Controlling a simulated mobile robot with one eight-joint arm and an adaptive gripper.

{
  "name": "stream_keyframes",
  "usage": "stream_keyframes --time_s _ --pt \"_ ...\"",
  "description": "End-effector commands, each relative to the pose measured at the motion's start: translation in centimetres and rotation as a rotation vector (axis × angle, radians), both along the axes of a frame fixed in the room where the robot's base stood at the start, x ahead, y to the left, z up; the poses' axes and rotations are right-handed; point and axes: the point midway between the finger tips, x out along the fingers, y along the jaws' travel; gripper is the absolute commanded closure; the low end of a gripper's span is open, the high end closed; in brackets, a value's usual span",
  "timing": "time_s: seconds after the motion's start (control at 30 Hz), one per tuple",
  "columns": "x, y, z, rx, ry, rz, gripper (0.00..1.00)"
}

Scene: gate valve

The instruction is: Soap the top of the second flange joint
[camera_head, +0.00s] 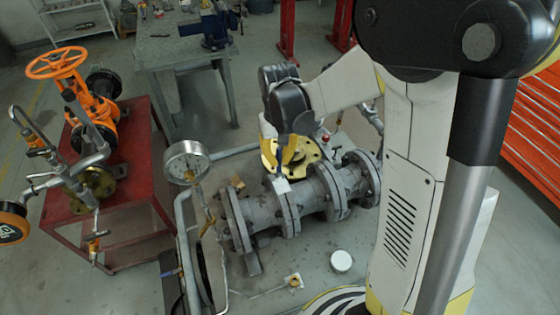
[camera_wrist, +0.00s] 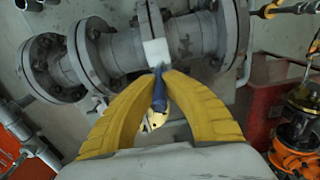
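My gripper (camera_head: 284,168) is above the grey flanged pipe (camera_head: 312,196), pointing down. In the wrist view its two yellow fingers (camera_wrist: 160,74) close on the blue handle (camera_wrist: 160,92) of a tool with a white block-shaped head (camera_wrist: 156,52). The white head also shows in the head view (camera_head: 282,186), at the top of the second flange joint (camera_head: 286,212) from the left. In the wrist view the head overlaps the lower edge of this joint (camera_wrist: 150,18). I cannot tell whether it touches the metal.
A pressure gauge (camera_head: 186,162) stands on piping left of the pipe. A red table (camera_head: 125,225) with an orange valve (camera_head: 58,63) is further left. A white round container (camera_head: 341,261) stands on the floor in front. A workbench (camera_head: 180,50) is behind.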

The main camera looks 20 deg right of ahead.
Motion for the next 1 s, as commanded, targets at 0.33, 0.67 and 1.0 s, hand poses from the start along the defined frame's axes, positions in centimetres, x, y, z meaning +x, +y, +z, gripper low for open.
stream_keyframes --time_s 0.33,0.67,1.0 --pt "0.8 0.0 3.4 0.000 0.000 0.000 1.00" --pt "1.3 -0.1 6.4 0.000 0.000 0.000 1.00" --pt "1.7 -0.1 8.4 0.000 0.000 0.000 1.00"
